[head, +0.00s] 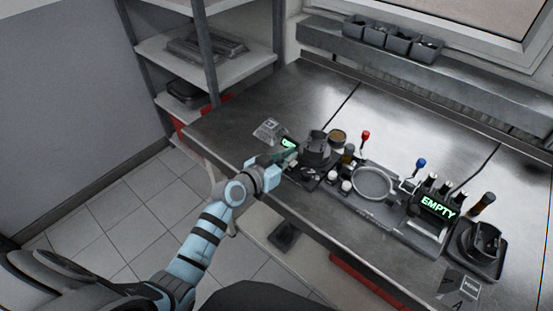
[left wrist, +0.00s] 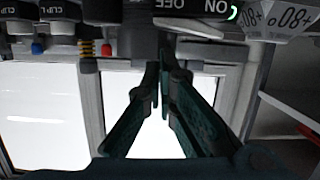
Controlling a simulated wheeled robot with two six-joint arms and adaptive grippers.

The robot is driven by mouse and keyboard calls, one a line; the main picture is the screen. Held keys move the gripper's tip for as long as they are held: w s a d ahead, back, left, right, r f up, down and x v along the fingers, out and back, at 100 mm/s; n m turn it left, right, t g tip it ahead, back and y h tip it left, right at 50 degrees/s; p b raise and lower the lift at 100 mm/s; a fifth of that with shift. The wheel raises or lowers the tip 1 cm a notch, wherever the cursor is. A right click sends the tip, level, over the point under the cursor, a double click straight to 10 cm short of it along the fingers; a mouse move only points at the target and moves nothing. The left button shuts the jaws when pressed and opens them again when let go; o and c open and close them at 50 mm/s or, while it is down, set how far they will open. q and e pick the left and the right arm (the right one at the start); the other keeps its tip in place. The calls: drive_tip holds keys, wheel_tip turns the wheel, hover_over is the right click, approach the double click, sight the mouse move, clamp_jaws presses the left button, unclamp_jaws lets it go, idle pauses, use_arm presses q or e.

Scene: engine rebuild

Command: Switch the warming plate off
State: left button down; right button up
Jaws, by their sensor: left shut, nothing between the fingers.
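The warming plate appears to be the dark unit (head: 306,176) near the left front edge of the bench, partly hidden by my left gripper. In the left wrist view, a dark panel (left wrist: 190,12) with upside-down ON and OFF labels lies along the top. A green light (left wrist: 232,13) glows beside ON. My left gripper (head: 291,157) is at this unit, shut and empty. Its fingertips (left wrist: 161,72) converge just below the panel in the wrist view; I cannot tell whether they touch it. My right gripper is not in view.
A green-lit display (head: 289,143) is partly covered near my gripper. A dark round fixture (head: 317,147), a grey ring (head: 373,183) and an EMPTY display (head: 437,207) stand along the bench. A marked block (head: 269,130) sits left.

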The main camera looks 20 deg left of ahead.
use_arm(q)
drive_tip(key=d+r+p+v, duration=0.1)
drive_tip(key=r+v, duration=0.1)
drive_tip(key=v, duration=0.8)
drive_tip(key=shift+s+r+p, duration=0.2)
drive_tip(key=shift+p, duration=0.1)
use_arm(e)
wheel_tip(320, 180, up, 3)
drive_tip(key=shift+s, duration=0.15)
